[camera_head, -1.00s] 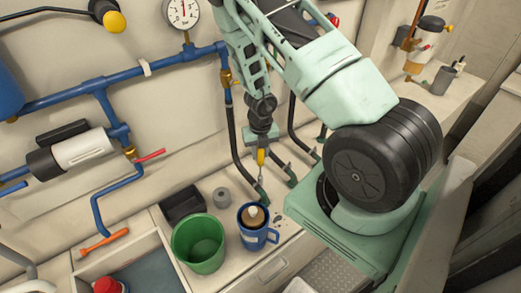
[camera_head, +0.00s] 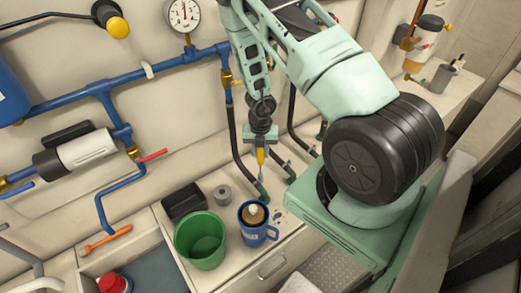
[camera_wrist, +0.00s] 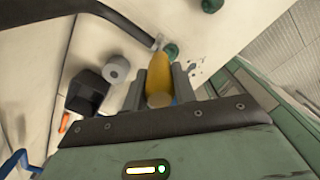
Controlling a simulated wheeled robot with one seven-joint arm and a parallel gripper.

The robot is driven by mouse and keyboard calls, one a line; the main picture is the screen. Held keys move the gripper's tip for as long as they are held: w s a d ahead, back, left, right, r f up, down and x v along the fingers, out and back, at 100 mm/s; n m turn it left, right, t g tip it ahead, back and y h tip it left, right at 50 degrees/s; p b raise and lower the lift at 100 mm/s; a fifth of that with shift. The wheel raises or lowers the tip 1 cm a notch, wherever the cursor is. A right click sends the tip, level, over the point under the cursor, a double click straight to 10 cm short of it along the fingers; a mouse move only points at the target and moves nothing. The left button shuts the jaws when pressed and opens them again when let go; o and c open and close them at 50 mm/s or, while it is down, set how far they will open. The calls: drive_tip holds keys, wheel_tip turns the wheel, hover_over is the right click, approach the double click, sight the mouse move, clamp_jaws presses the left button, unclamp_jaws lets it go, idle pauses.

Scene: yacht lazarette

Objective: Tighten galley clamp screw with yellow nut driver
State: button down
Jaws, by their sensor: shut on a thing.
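My gripper (camera_head: 261,148) is shut on the yellow nut driver (camera_head: 260,157), handle up and thin shaft pointing down. In the wrist view the yellow handle (camera_wrist: 159,78) lies between the two fingers (camera_wrist: 164,90), and its metal shaft (camera_wrist: 161,42) reaches toward a dark green hose end (camera_wrist: 171,50). In the head view the shaft tip is close to a hose's green end (camera_head: 261,191) on the counter; I cannot tell whether they touch. Another green hose end (camera_head: 289,171) lies to the right. The clamp screw itself is too small to make out.
A blue mug (camera_head: 259,234) and a green bucket (camera_head: 199,252) stand in front of the hoses. A grey roll (camera_head: 222,195) and a black box (camera_head: 183,203) are to the left. Blue pipes (camera_head: 75,95) run along the wall. An orange tool (camera_head: 107,241) lies further left.

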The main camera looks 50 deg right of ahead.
drive_tip(key=shift+r, duration=0.1)
drive_tip(key=shift+r+p, duration=2.45)
drive_tip(key=shift+f, duration=0.1)
drive_tip(key=shift+f+n+b, duration=0.5)
drive_tip(key=shift+f+b, duration=0.35)
drive_tip(key=shift+b, duration=0.25)
drive_tip(key=shift+f+n+b, duration=0.5)
drive_tip(key=shift+f+b, duration=0.1)
drive_tip(key=shift+b, duration=0.2)
